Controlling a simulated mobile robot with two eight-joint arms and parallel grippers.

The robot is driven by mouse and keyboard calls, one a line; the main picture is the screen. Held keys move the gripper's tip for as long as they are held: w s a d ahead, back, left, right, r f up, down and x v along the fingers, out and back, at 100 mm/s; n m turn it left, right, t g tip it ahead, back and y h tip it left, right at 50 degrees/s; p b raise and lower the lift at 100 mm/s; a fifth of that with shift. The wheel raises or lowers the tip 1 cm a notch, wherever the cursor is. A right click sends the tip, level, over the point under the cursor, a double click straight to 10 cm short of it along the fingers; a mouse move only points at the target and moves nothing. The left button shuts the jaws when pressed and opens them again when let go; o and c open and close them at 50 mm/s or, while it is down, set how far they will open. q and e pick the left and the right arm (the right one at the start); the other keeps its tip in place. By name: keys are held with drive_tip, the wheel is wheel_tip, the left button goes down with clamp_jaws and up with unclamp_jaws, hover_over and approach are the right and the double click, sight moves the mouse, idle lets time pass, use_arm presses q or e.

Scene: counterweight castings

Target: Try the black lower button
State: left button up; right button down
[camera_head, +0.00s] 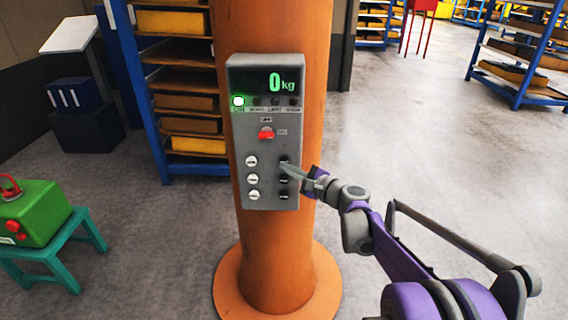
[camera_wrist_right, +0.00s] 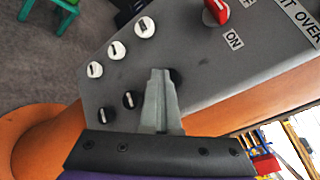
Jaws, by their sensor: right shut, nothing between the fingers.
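A grey control panel (camera_head: 265,140) is mounted on an orange column. It has a column of white buttons at left and a column of black buttons at right. The lowest black button (camera_head: 284,196) is uncovered; it also shows in the right wrist view (camera_wrist_right: 104,115). The middle black button (camera_wrist_right: 128,100) is just above it. My right gripper (camera_head: 287,168) is shut and empty, its tips at the top black button (camera_wrist_right: 175,76), partly hiding it. I cannot tell whether they touch. It also shows in the right wrist view (camera_wrist_right: 160,75). My left gripper is not in view.
The display (camera_head: 275,82) reads 0 kg, with a green lamp (camera_head: 238,101) lit. A red switch (camera_head: 266,133) sits above the buttons. A green container (camera_head: 35,212) stands on a teal stool (camera_head: 60,244) at left. The floor right of the column is clear.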

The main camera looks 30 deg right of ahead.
drive_tip(key=shift+s, duration=0.15)
idle(0.5)
drive_tip(key=shift+s+a, duration=0.45)
drive_tip(key=shift+s, duration=0.15)
drive_tip(key=shift+s+a+p, duration=0.1)
drive_tip(key=shift+s+a, duration=0.35)
drive_tip(key=shift+s, duration=0.25)
drive_tip(key=shift+s+a+p, duration=0.1)
drive_tip(key=shift+s+a, duration=0.3)
drive_tip(key=shift+s, duration=0.35)
drive_tip(key=shift+s+a+p, duration=0.1)
drive_tip(key=shift+s+a, duration=0.35)
drive_tip(key=shift+s, duration=0.25)
